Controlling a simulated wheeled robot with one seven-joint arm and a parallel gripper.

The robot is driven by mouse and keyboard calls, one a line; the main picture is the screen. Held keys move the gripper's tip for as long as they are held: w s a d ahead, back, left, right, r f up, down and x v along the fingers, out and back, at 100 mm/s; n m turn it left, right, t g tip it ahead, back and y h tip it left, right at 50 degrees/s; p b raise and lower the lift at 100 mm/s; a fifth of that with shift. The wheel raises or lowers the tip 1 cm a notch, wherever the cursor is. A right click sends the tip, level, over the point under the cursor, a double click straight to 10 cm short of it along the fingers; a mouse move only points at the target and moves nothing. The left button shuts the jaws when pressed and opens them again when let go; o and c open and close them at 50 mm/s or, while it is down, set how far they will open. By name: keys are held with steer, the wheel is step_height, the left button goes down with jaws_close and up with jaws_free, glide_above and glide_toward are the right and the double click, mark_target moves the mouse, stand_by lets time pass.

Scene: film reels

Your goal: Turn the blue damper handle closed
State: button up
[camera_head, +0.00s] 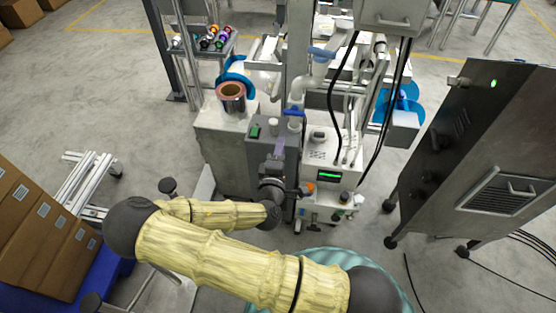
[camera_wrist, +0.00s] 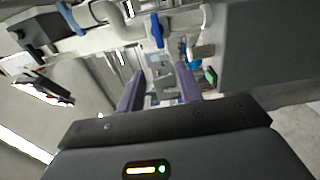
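A blue damper handle (camera_head: 294,112) sits on a pale pipe on the machine, just above and beyond my gripper in the head view. In the wrist view a blue handle (camera_wrist: 157,30) on the pale pipework stands upright, beyond and above the fingertips. My gripper (camera_wrist: 160,72) has its two purple fingers spread, with a clear gap between them. No blue part lies between the fingers. In the head view my gripper (camera_head: 279,150) is small and partly hidden by its own wrist. It looks apart from the handle, but the exact distance is unclear.
Another blue fitting (camera_head: 321,53) sits higher on the pipework. A white control unit (camera_head: 330,175) with a green display stands to the right of my gripper. Black cables hang above it. A dark metal cabinet (camera_head: 478,150) stands at right, and cardboard boxes (camera_head: 45,235) at left.

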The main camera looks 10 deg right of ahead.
steer(key=shift+v, duration=1.8)
steer(key=s+d+f+m+g+y, duration=0.2)
steer(key=s+d+f+m+g, duration=0.25)
steer(key=m+g, duration=0.7)
steer(key=s+d+r+m+g+y, duration=0.2)
steer(key=s+r, duration=0.2)
steer(key=r, duration=0.4)
steer(key=s+d+r+m+g+y, duration=0.1)
steer(key=s+r+y, duration=0.1)
steer(key=s+r, duration=0.35)
step_height(320, 180, up, 19)
steer(key=w+p, duration=0.1)
steer(key=p, duration=1.7)
steer(key=shift+w, duration=0.3)
